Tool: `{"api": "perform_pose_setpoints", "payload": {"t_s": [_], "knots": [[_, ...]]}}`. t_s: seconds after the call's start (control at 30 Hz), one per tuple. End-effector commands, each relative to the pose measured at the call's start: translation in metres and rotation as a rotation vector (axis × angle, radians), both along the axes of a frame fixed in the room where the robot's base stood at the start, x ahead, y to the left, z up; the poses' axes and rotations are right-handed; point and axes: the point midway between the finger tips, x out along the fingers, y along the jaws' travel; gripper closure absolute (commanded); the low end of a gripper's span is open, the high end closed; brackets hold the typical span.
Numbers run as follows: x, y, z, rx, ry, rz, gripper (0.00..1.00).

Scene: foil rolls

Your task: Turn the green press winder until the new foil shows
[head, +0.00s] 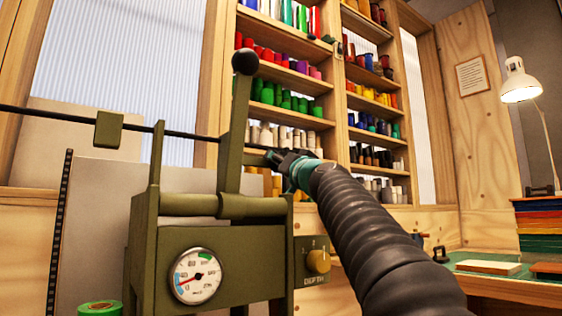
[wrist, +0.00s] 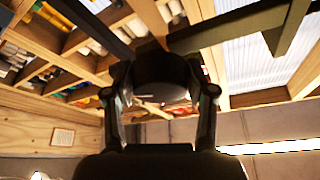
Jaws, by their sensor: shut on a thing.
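The olive-green press (head: 150,250) stands at the left in the head view, with a round gauge on its front. A thin dark rod (head: 60,115) crosses it high up and runs right toward my gripper (head: 280,158). In the wrist view my gripper (wrist: 160,90) is shut on a dark, rounded piece (wrist: 162,75), which looks like the winder's knob at the rod's right end. The fingers lie on either side of it. I cannot make out the foil strip or its colour on the press.
A tall lever with a black ball (head: 245,61) rises close to my gripper's left. A depth knob (head: 318,261) sits below. Shelves of coloured foil rolls (head: 285,75) stand behind. A green roll (head: 100,308) is at bottom left, a lamp (head: 520,82) at right.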

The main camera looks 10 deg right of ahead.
Motion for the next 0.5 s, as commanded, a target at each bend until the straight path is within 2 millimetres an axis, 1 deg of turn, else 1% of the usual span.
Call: {"api": "perform_pose_setpoints", "payload": {"t_s": [0.33, 0.37, 0.4, 0.43, 0.47, 0.5], "knots": [[0.0001, 0.0005, -0.0004, 0.004, 0.002, 0.001, 0.79], [0.0001, 0.0005, -0.0004, 0.004, 0.002, 0.001, 0.42], [0.0001, 0.0005, -0.0004, 0.004, 0.002, 0.001, 0.32], [0.0001, 0.0005, -0.0004, 0.004, 0.002, 0.001, 0.25], [0.0000, 0.0004, -0.0003, 0.003, 0.002, 0.001, 0.20], [0.0001, 0.0003, -0.0004, 0.003, 0.002, 0.001, 0.20]]}}
